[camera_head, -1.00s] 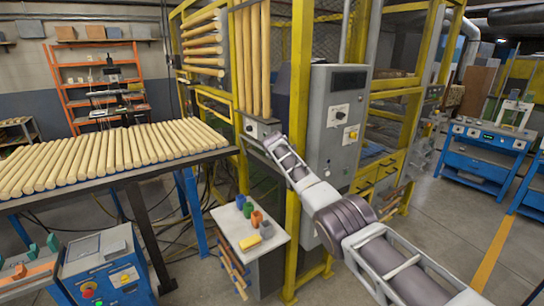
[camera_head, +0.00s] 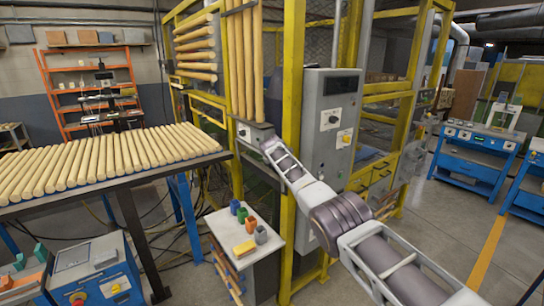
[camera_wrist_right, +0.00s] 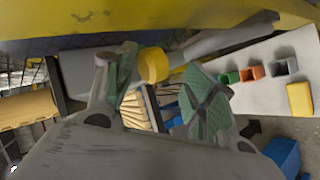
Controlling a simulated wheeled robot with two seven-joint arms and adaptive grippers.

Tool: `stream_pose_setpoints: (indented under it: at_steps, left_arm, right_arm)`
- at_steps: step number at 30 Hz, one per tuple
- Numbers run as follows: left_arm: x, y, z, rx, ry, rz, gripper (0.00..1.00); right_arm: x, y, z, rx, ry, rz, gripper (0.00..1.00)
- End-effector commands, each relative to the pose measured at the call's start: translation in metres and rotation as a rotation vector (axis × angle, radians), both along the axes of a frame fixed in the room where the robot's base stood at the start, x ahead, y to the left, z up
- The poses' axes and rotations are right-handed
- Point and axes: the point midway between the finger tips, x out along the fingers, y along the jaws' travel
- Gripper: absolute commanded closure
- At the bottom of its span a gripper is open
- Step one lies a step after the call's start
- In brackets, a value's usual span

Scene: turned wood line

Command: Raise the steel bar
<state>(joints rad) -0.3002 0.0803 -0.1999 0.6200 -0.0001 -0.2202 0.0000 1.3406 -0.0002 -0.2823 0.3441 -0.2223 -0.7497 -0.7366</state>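My right arm reaches from the lower right in the head view to a grey block (camera_head: 254,133) below the upright wooden rods of the yellow-framed machine. Its gripper is hard to make out there. In the right wrist view my right gripper (camera_wrist_right: 165,82) is open, with green-padded fingers apart. A yellow rounded end (camera_wrist_right: 153,65) shows between the fingertips; I cannot tell whether they touch it. A grey bar (camera_wrist_right: 232,38), possibly the steel bar, runs behind the fingers toward the upper right. I cannot identify the steel bar for certain in the head view. My left gripper is out of view.
A rack of wooden rods (camera_head: 112,187) stands at the left. A small white table (camera_head: 262,254) with coloured cups and a yellow block stands below the arm. A grey control cabinet (camera_head: 331,110) and yellow posts (camera_head: 290,90) stand close beside the arm. Floor is open at right.

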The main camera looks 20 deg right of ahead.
Motion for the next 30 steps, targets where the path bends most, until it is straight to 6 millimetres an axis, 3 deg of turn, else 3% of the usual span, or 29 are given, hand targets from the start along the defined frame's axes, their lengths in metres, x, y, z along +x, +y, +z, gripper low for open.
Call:
stream_pose_setpoints:
  at_steps: [11, 30]
  left_arm:
    - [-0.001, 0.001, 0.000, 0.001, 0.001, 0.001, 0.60]
    - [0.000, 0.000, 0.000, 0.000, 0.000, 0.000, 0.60]
  right_arm:
    - [-0.001, 0.002, -0.005, 0.006, 0.008, -0.001, 0.49]
    - [-0.008, 0.006, 0.005, 0.006, 0.002, 0.000, 0.49]
